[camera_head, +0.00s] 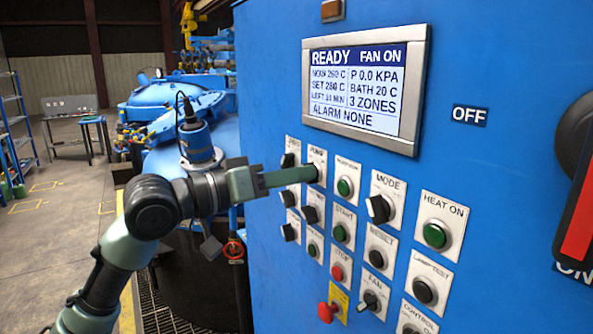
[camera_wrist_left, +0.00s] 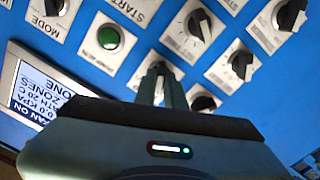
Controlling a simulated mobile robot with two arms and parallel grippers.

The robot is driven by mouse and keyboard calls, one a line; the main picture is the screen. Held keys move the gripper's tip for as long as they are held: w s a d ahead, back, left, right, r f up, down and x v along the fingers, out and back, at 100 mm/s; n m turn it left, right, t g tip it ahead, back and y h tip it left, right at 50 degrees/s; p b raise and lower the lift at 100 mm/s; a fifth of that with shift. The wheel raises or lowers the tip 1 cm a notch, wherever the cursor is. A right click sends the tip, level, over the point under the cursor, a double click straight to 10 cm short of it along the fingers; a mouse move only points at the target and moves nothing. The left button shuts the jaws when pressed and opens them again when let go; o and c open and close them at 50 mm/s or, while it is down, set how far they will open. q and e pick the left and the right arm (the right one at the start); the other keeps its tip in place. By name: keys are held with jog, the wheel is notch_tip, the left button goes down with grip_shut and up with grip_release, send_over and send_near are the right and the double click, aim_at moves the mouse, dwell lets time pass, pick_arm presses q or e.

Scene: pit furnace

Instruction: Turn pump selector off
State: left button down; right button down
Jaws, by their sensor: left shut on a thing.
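The pump selector is a knob on a white plate labelled PUMP (camera_head: 317,155) on the blue control panel. My left gripper (camera_head: 312,174) reaches in from the left and is shut on the pump selector knob. In the left wrist view its fingers (camera_wrist_left: 161,75) close over the knob on its white plate. The fingers cover most of the knob, so I cannot tell which way it points. My right gripper is in neither view.
A green button (camera_head: 345,187) sits right of the pump plate, and a black selector (camera_head: 310,213) sits below it. The screen (camera_head: 364,90) above reads READY, FAN ON. A red emergency button (camera_head: 327,312) is lower down. A large switch handle (camera_head: 582,215) is at the right edge.

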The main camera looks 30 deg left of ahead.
pick_arm(q)
jog(key=shift+r+n, duration=0.1)
jog(key=shift+n, duration=0.3)
jog(key=c, duration=1.5)
grip_release()
jog(key=shift+b+v, duration=2.2)
jog(key=shift+v, duration=1.75)
